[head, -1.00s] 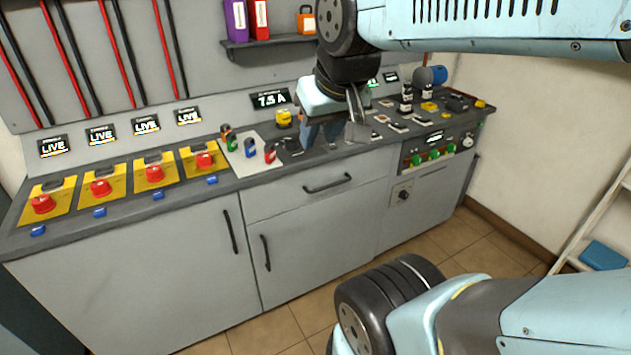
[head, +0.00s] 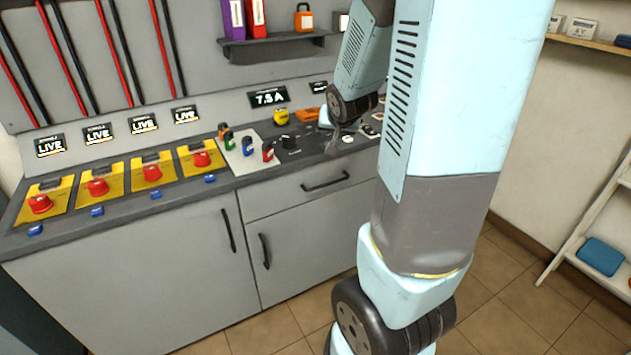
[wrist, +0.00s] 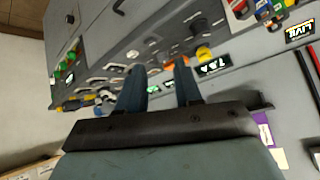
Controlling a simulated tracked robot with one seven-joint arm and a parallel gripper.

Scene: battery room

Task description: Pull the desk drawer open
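The desk drawer (head: 285,198) is a grey front under the dark worktop, and it looks shut, flush with the cabinet. Its dark bar handle (head: 325,182) shows clearly in the head view. In the wrist view, what looks like this handle (wrist: 119,6) is at the top edge, well away from my fingers. My gripper (wrist: 158,82) is open and empty, with its two blue-grey fingers apart.
The worktop (head: 110,218) carries red push buttons on yellow plates, coloured padlocks and small loose items. Two cupboard handles (head: 229,230) sit left of and below the drawer. A shelf (head: 275,47) hangs above. A white ladder-like rack (head: 575,235) stands at the right; tiled floor lies between.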

